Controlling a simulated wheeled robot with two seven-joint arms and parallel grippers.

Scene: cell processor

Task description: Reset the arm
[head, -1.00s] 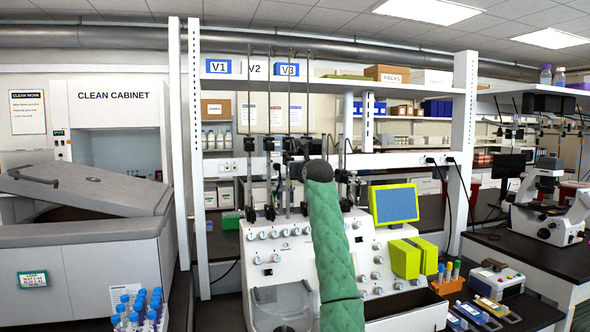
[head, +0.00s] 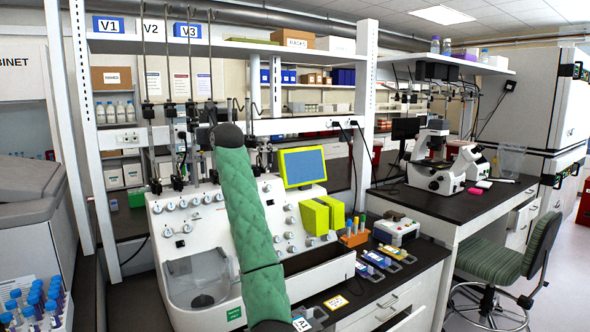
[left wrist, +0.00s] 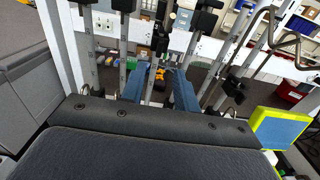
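My green-sleeved arm (head: 247,210) rises from the bottom centre of the head view. It stands in front of the white cell processor (head: 190,215), and its black end joint (head: 228,136) is at the top. The gripper on it cannot be made out in the head view. In the left wrist view my left gripper (left wrist: 159,86) shows two blue fingers, apart, with nothing between them. Beyond them are upright posts and black clamps. My right gripper is in no view.
A yellow-framed screen (head: 303,166) and yellow-green block (head: 322,214) are on the processor. A rack of blue-capped tubes (head: 36,308) stands bottom left. A microscope (head: 440,165) is on the right bench, with a green chair (head: 505,255) before it. Open floor lies far right.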

